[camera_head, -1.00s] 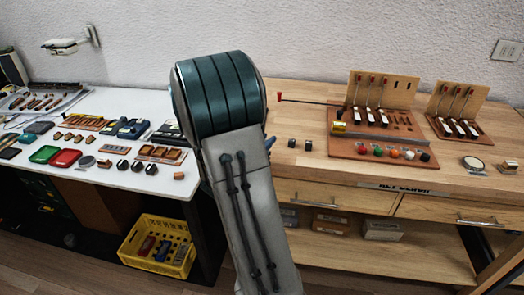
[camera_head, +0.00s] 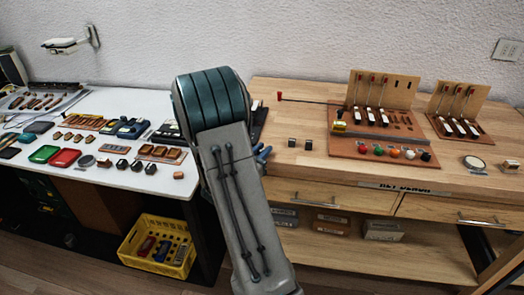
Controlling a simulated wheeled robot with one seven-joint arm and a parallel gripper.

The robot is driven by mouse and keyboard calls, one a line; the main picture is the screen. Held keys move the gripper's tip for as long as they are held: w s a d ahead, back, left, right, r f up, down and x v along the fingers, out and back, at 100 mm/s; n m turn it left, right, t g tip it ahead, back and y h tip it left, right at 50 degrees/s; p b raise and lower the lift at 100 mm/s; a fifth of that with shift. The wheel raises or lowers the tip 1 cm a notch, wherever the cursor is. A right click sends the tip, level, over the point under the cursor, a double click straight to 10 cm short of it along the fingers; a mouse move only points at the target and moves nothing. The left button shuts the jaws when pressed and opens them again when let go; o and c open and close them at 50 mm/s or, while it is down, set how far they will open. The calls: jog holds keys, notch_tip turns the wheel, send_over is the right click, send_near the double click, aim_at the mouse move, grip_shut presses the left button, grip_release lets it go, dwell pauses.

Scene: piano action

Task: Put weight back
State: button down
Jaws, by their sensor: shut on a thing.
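My arm (camera_head: 235,200) rises through the middle of the picture and hides my gripper and whatever is in its jaws. A small blue part of my arm shows at its right edge. Two small dark metallic blocks that look like weights stand side by side on the wooden bench, the left one (camera_head: 292,142) and the right one (camera_head: 308,144), just right of my arm. Which weight the task means cannot be told. A wooden key model (camera_head: 345,147) stands to their right, with upright keys and a row of coloured knobs along its front.
The white table (camera_head: 105,182) at left is crowded with trays and small parts. A yellow crate (camera_head: 130,262) is on the floor. Bare bench top lies around the two blocks.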

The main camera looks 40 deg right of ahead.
jog(key=c, duration=1.3)
grip_release()
jog(key=shift+f, duration=0.1)
